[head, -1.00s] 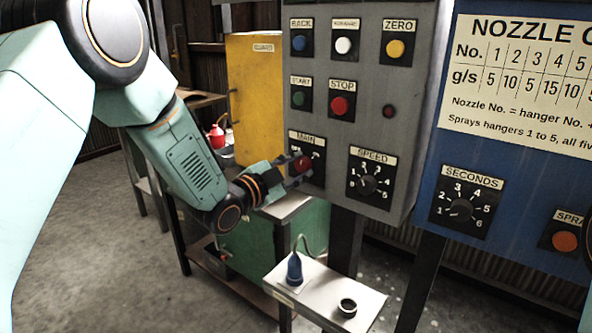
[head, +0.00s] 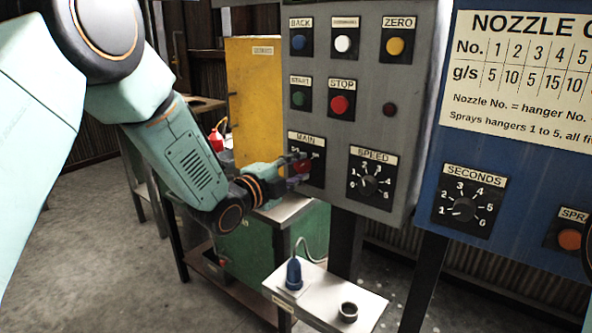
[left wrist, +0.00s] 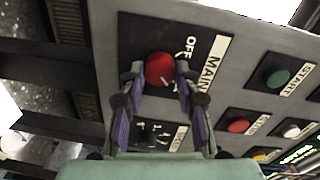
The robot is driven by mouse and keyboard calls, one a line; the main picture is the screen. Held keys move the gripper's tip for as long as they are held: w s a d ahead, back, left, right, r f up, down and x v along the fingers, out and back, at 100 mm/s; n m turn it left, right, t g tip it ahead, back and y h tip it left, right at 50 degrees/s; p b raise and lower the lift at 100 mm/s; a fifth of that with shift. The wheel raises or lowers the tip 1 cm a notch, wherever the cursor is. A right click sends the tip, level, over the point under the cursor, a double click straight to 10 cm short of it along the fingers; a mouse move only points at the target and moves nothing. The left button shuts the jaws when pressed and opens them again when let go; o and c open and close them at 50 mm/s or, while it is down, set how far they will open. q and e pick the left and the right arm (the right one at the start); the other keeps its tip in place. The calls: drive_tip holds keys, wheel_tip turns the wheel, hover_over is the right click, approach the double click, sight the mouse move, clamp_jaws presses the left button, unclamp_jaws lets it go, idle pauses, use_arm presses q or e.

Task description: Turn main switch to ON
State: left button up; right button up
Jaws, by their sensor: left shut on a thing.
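The main switch is a red round knob (left wrist: 160,70) on a black plate under the MAIN label (left wrist: 212,66) on the grey control panel (head: 365,100). In the head view the knob (head: 302,166) is partly hidden by my left gripper (head: 298,162). My left gripper reaches the knob from the left. In the left wrist view its two fingers (left wrist: 158,80) stand one on each side of the knob and are shut on it. The OFF mark shows beside the knob; the ON mark is not readable. My right gripper is not in view.
The SPEED dial (head: 369,184) is just right of the switch, with START (head: 298,97) and STOP (head: 340,104) buttons above. A small shelf (head: 350,297) with a blue nozzle (head: 294,273) and a dark ring (head: 348,312) is below. A blue panel (head: 510,160) stands at the right.

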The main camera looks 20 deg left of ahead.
use_arm(q)
drive_tip(key=shift+r, duration=0.1)
drive_tip(key=o, duration=1.2)
drive_tip(key=shift+c, duration=0.2)
drive_tip(key=v, duration=1.2)
